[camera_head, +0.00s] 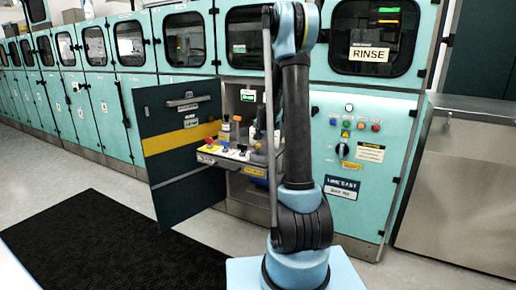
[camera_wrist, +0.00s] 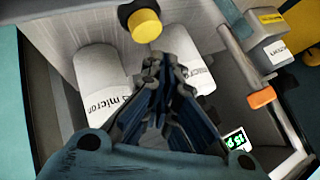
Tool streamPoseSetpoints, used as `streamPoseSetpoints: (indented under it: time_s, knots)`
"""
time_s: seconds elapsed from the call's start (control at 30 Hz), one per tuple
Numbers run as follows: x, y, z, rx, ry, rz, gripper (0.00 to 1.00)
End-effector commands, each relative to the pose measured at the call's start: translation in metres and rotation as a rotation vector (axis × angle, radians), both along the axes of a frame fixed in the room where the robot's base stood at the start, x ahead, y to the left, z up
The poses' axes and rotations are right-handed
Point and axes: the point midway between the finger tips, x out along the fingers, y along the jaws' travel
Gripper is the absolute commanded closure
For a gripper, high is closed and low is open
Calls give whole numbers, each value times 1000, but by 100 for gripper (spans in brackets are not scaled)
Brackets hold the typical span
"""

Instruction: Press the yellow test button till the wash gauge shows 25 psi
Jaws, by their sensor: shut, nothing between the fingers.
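A round yellow button (camera_wrist: 145,25) on a dark collar shows at the top of the wrist view. My gripper (camera_wrist: 168,65) is shut and empty, its fingertips just below the button in the picture. I cannot tell whether they touch it. A small display with green digits (camera_wrist: 237,142) sits at the lower right of the wrist view. It appears turned and too small to read surely.
Two white cylinders marked "micron" (camera_wrist: 102,80) (camera_wrist: 196,70) stand near the fingers. A pipe with an orange collar (camera_wrist: 262,97) runs along the right. In the head view, a dark door panel (camera_head: 180,135) stands pulled out, beside a shelf with a red knob (camera_head: 210,142).

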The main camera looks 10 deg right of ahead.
Motion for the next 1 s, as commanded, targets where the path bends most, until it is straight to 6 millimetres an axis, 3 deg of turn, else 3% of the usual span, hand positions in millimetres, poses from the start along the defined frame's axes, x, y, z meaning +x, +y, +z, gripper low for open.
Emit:
streamPoseSetpoints:
  time_s: [0.5, 1.0]
  knots:
    - [0, 0, 39, 0, 0, 0, 100]
    - [0, 0, 42, 0, 0, 0, 100]
